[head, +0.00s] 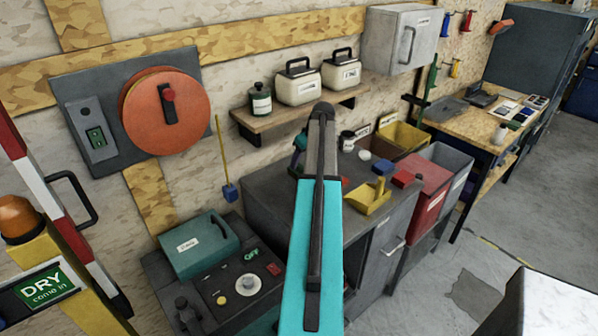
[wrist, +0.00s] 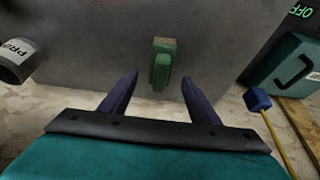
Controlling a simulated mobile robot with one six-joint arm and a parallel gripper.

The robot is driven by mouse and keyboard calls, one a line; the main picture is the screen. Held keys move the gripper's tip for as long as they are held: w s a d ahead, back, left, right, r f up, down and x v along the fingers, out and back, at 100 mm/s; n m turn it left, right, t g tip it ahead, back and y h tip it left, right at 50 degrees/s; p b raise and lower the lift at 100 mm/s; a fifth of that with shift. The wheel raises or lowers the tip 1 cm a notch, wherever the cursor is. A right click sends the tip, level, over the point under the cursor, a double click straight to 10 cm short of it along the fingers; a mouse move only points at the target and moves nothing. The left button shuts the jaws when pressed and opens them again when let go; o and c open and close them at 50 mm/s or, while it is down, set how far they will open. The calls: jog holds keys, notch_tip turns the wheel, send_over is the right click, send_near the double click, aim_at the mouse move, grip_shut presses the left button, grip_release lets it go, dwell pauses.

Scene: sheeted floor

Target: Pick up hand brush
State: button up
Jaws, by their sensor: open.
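The hand brush seems to be the small green object (wrist: 161,70) with a blockier end, seen against a grey surface in the wrist view. My gripper (wrist: 159,80) is open, with its two purple fingers on either side of the brush in the picture. The brush lies between and a little beyond the fingertips; no contact shows. In the head view my arm hides much of this area; a bit of green (head: 300,142) shows beside the purple fingers of my gripper (head: 295,163), over the back of the grey cabinet.
A shelf (head: 248,125) hangs above. A blue-ended yellow stick (head: 230,192) and a teal case (head: 198,245) stand left.

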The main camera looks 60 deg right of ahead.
aim_at(299, 165)
jog(key=shift+w+f, duration=0.15)
jog(key=shift+f, duration=0.25)
jog(key=shift+p+x, duration=1)
jog(key=shift+x, duration=0.1)
jog(key=shift+p+x, duration=0.55)
jog(key=shift+x, duration=0.95)
jog(key=shift+w, duration=0.1)
jog(key=shift+r, duration=0.1)
jog(key=c, duration=1.2)
jog(key=shift+r, duration=0.15)
